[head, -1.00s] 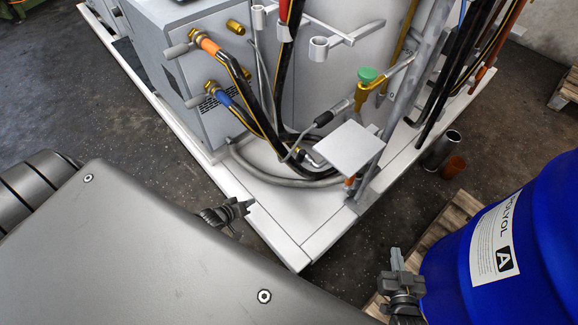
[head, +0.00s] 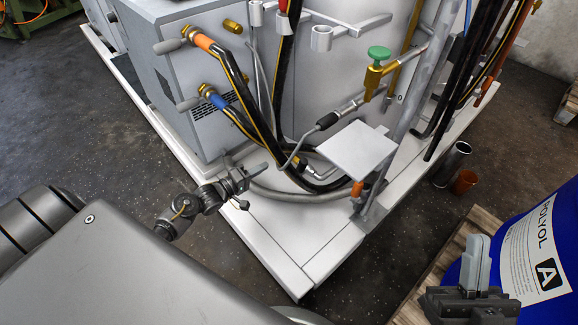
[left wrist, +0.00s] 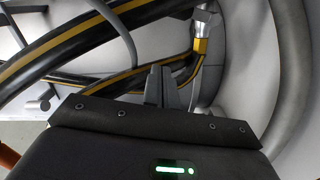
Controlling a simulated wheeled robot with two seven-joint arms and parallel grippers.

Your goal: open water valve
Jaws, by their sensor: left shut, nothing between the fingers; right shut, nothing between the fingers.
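Two brass valves with grey handles sit on the grey cabinet, the upper one (head: 190,38) with an orange-marked hose, the lower one (head: 206,92) with a blue-marked hose. A brass valve with a green knob (head: 378,54) is on a pipe further right. I cannot tell which is the water valve. My left gripper (head: 258,170) is shut and empty, below and right of the cabinet valves, near the hoses and apart from the valves. Its fingers show in the left wrist view (left wrist: 161,86), under striped hoses. My right gripper (head: 477,264) is shut and empty in front of the blue drum (head: 540,235).
Black hoses with yellow stripes (head: 238,80) hang down to the white machine base (head: 285,240). A square grey plate (head: 350,149) stands right of my left gripper.

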